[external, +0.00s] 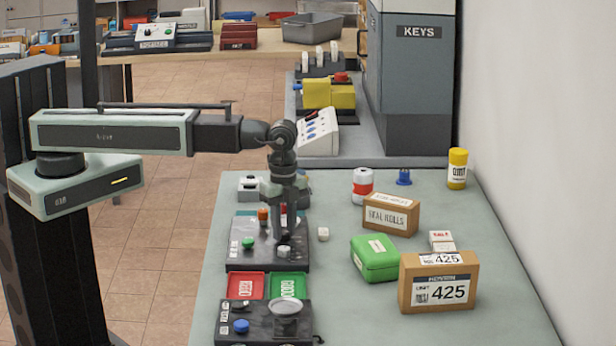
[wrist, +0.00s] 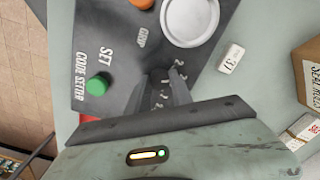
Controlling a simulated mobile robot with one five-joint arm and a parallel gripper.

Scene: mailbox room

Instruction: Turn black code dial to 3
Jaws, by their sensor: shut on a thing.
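The CODE SETTER panel (external: 240,261) is a dark plate on the grey-green table, below my gripper (external: 285,240). It has a green button (external: 248,243) and an orange knob (external: 263,214). In the wrist view the green button (wrist: 97,85) sits beside the word SET. My gripper (wrist: 167,76) points down onto the panel and is shut on the black code dial, near the word GRIP. The fingers hide most of the dial. Small white digits show around and between the fingers, but the dial's setting cannot be read.
A white tile (wrist: 231,59) lies just right of the panel. Red (external: 246,285) and green (external: 288,285) trays and another dark panel (external: 240,326) stand in front. A green case (external: 374,258) and cardboard boxes (external: 438,282) stand to the right.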

